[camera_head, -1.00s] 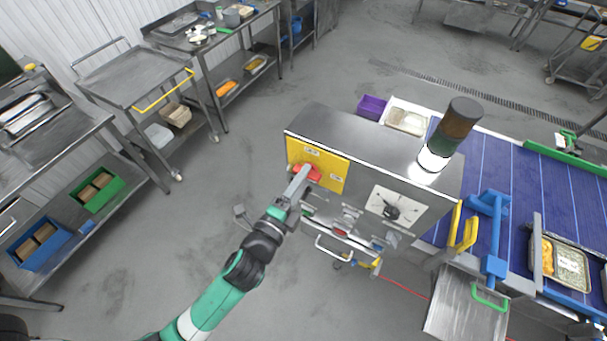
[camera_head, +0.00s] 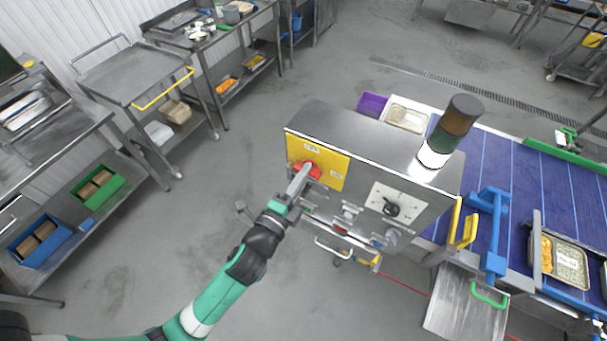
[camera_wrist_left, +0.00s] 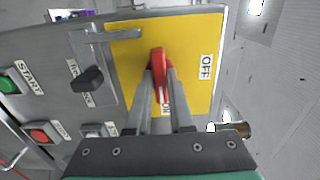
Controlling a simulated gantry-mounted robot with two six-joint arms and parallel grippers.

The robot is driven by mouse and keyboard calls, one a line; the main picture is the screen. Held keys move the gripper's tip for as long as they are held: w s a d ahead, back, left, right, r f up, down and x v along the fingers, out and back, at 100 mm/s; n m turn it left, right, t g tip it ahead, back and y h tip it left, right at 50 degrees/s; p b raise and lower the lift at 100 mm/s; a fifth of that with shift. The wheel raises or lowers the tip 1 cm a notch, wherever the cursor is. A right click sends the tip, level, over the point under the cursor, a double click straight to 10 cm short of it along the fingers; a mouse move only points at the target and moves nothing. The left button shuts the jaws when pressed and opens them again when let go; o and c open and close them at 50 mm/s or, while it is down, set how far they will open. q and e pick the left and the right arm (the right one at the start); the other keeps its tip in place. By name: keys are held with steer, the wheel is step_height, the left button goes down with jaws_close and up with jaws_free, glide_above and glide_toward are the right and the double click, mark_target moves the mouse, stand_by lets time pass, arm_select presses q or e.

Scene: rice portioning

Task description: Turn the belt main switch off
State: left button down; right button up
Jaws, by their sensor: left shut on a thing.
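The belt main switch is a red rotary handle (camera_wrist_left: 159,73) on a yellow plate (camera_wrist_left: 195,58) of the grey control cabinet. In the left wrist view the handle stands roughly along the fingers, its lower end by the partly covered ON label; the OFF label (camera_wrist_left: 206,67) is to its right. My left gripper (camera_head: 303,172) is shut on the red handle, with a finger on each side of it. In the head view the red handle (camera_head: 313,171) shows partly behind the gripper on the yellow plate (camera_head: 333,171). My right gripper is not in view.
A black selector knob (camera_wrist_left: 88,79), a green START button (camera_wrist_left: 8,83) and a red button (camera_wrist_left: 40,135) sit beside the plate. A signal tower (camera_head: 449,130) stands on the cabinet. The blue belt (camera_head: 540,180) lies to the right; open floor is left.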

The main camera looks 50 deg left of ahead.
arm_select(q)
steer(key=n+b, duration=0.2)
steer(key=n, duration=0.2)
steer(key=shift+f+n, duration=0.1)
steer(key=shift+n, duration=0.3)
steer(key=n+b, duration=0.2)
steer(key=n, duration=0.2)
steer(key=shift+n, duration=0.3)
steer(key=n+b, duration=0.2)
steer(key=n, duration=0.2)
steer(key=shift+n, duration=0.3)
steer(key=shift+n+b, duration=0.75)
steer(key=shift+n, duration=1.15)
steer(key=c, duration=0.8)
jaws_free()
